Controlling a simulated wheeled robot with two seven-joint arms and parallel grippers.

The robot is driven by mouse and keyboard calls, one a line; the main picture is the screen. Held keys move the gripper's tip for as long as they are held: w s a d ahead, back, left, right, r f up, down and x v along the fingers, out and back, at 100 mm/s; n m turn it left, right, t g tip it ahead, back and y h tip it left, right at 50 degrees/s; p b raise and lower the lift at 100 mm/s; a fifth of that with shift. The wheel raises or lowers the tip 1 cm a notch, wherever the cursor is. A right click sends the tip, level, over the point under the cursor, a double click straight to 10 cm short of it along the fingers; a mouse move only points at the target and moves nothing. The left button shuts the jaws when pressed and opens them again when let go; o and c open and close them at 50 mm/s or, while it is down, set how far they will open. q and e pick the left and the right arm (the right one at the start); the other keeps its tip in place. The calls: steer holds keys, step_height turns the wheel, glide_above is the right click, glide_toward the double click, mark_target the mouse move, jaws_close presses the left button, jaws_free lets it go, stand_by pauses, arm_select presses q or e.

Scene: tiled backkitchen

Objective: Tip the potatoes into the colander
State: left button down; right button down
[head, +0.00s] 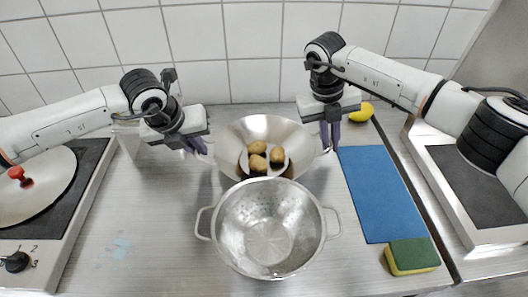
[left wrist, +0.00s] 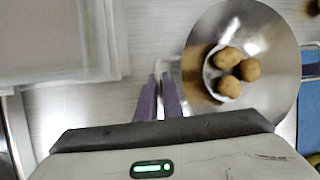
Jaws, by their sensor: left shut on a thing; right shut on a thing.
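A wide steel bowl (head: 232,135) holds three potatoes (head: 257,163), grouped at its bottom; they also show in the left wrist view (left wrist: 250,70). My left gripper (head: 198,147) is shut on the bowl's left handle; its fingers (left wrist: 160,97) show beside the bowl in the left wrist view. My right gripper (head: 331,137) is shut at the bowl's right handle, mostly hidden by the fingers. The steel colander (head: 268,240) stands upright and empty on the counter just in front of the bowl, and its far rim overlaps the bowl's near edge in view. I cannot tell the bowl's height.
A blue mat (head: 375,190) lies at right with a green and yellow sponge (head: 412,256) at its near end. A yellow item (head: 362,112) sits behind the right gripper. A hob with a red-knobbed lid (head: 35,190) is at left. Counter left of the colander is clear.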

arm_select(q)
steer(key=shift+w+a+r, duration=0.15)
steer(key=shift+r, duration=0.05)
arm_select(e)
steer(key=shift+d+r, duration=0.1)
steer(key=shift+r, duration=0.05)
